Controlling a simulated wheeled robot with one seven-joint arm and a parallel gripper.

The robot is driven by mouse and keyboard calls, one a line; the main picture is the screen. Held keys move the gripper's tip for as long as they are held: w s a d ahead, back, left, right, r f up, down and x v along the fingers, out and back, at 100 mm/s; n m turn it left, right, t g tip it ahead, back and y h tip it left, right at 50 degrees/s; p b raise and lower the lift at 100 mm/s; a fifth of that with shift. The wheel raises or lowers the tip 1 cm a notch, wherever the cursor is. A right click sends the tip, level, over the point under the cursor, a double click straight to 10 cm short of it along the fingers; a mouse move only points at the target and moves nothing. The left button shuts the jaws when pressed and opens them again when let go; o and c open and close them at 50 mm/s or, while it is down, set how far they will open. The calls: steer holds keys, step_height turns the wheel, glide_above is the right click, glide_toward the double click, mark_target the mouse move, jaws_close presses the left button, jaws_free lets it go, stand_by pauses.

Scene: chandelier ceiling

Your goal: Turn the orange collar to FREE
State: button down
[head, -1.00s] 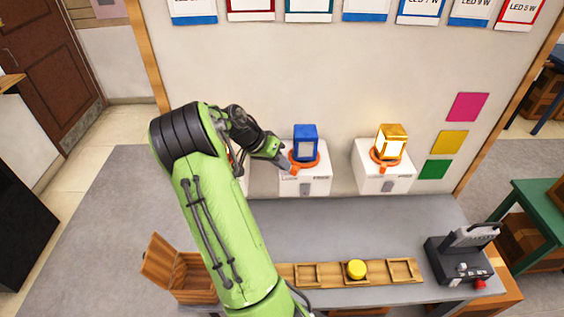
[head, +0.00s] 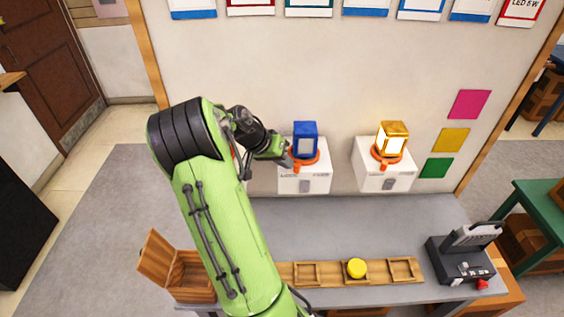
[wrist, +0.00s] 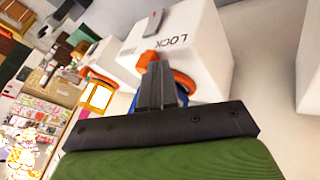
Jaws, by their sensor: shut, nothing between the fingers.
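The orange collar (head: 312,163) rings the base of a blue lamp (head: 305,136) on a white box (head: 318,184). Its tab sits at the front left of the ring, near the left label. In the wrist view the orange collar (wrist: 184,84) is partly hidden behind my fingers, and its tab lies by the word LOCK on the white box (wrist: 190,30). My gripper (head: 289,161) is shut and empty at the left of the collar. In the wrist view my gripper (wrist: 158,68) has its fingertips close by the tab; I cannot tell whether they touch. The FREE mark is not readable.
A second white box (head: 370,182) with a lit yellow lamp (head: 393,138) and orange collar stands to the right. Another white box is mostly hidden behind my arm. A wooden tray with a yellow disc (head: 356,268) lies at the bench front. The grey bench (head: 350,225) between is clear.

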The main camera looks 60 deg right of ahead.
mark_target(308, 172)
steer(key=s+b, duration=0.1)
steer(key=n+t, duration=0.1)
steer(key=s+n+h+b, duration=0.1)
steer(key=shift+s+a+f+b, duration=0.1)
steer(key=shift+s+f+b, duration=0.15)
steer(key=shift+s+b, duration=0.1)
steer(key=n, duration=0.1)
steer(key=s+n+t+b, duration=0.2)
steer(key=shift+s+d+n+h, duration=0.25)
steer(key=shift+d+n+h, duration=0.05)
steer(key=shift+s+d+r+b, duration=0.1)
steer(key=shift+s+d+b, duration=0.2)
steer(key=shift+s, duration=0.2)
steer(key=shift+s+d+r+b, duration=0.15)
steer(key=shift+s+b, duration=0.1)
steer(key=shift+s, duration=0.2)
